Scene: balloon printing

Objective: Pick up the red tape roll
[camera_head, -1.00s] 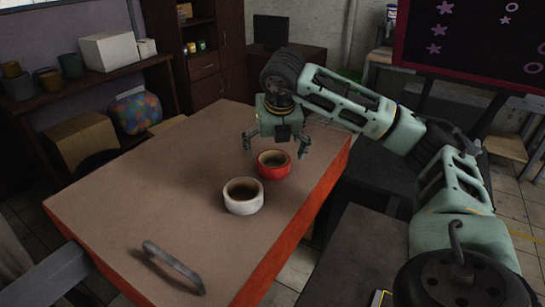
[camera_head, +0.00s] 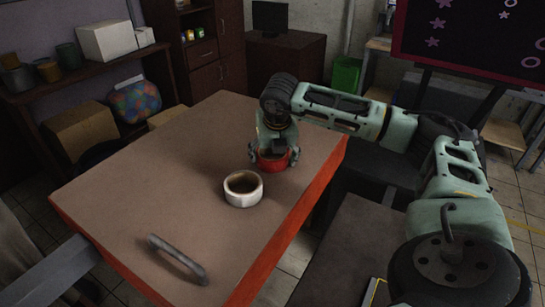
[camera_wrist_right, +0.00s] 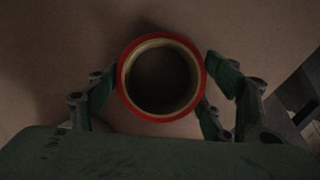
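The red tape roll (camera_head: 273,163) lies flat on the brown table (camera_head: 190,160), near its right edge. My right gripper (camera_head: 273,158) is lowered over it, with a finger on either side of the roll. In the right wrist view the red roll (camera_wrist_right: 122,80) sits between the two fingers (camera_wrist_right: 161,85), which are spread to about its width. Their tips are at or very near its outer rim; I cannot tell if they press on it. My left gripper is not in view.
A white tape roll (camera_head: 243,199) stands on the table just in front and left of the red one. A dark grey handle (camera_head: 177,260) is at the table's near end. The left and far parts of the tabletop are clear.

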